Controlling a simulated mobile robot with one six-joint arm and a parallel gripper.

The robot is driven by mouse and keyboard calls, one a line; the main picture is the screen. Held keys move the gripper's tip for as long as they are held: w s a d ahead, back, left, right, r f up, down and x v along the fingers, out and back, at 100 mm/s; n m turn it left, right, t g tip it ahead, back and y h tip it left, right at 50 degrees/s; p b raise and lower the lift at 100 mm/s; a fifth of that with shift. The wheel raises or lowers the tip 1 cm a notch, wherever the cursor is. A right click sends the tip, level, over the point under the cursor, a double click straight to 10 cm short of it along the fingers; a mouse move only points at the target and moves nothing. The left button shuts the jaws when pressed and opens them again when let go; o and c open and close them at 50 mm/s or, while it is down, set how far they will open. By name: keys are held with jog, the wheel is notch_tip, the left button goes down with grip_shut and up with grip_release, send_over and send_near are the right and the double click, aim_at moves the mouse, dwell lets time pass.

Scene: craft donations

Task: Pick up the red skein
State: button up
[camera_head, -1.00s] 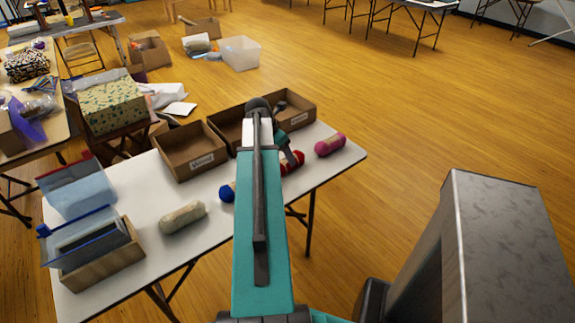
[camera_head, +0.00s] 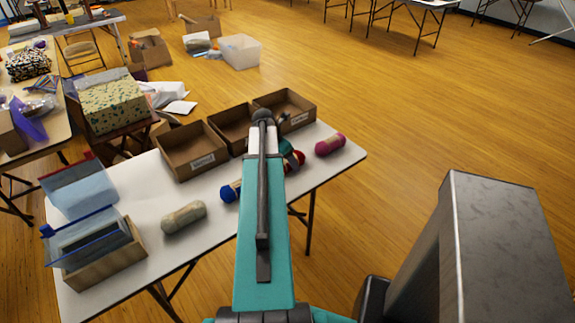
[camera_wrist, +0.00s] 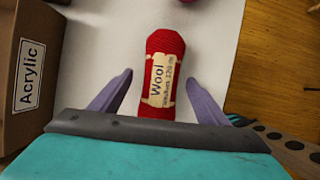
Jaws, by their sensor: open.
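The red skein (camera_wrist: 165,45) lies on the white table in the wrist view, with a cream label reading "Wool". My gripper (camera_wrist: 163,92) is open, its two purple fingers apart on either side of the skein's near end. I cannot tell how high the fingers are above the table. In the head view the red skein (camera_head: 297,158) shows only in part, since my arm covers the rest. The fingers are hidden in that view.
Brown boxes (camera_head: 192,166) stand along the table's back edge; one labelled "Acrylic" (camera_wrist: 50,25) is left of my gripper. A pink skein (camera_head: 330,144), a blue skein (camera_head: 230,190) and a beige skein (camera_head: 184,217) lie on the table (camera_head: 140,190). A wooden box (camera_head: 106,265) stands front left.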

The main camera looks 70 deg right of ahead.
jog(key=shift+c, duration=0.5)
jog(key=c, duration=1)
jog(key=shift+r, duration=0.15)
jog(key=shift+c, duration=0.2)
jog(key=shift+r+b, duration=0.45)
jog(key=shift+r, duration=0.95)
jog(key=shift+s+a+r, duration=0.15)
jog(key=shift+r, duration=0.1)
jog(key=s+a, duration=0.2)
jog(key=s+a+b, duration=0.1)
jog(key=s+a, duration=0.1)
jog(key=a, duration=0.1)
jog(key=s+a+b, duration=0.1)
jog(key=s+a, duration=0.1)
jog(key=a, duration=0.1)
jog(key=shift+a+r, duration=0.25)
jog(key=shift+r, duration=0.15)
jog(key=shift+f+b, duration=0.1)
jog(key=shift+b, duration=0.6)
jog(key=shift+b, duration=0.35)
jog(key=b, duration=0.3)
jog(key=shift+s+a, duration=0.1)
jog(key=shift+s, duration=0.1)
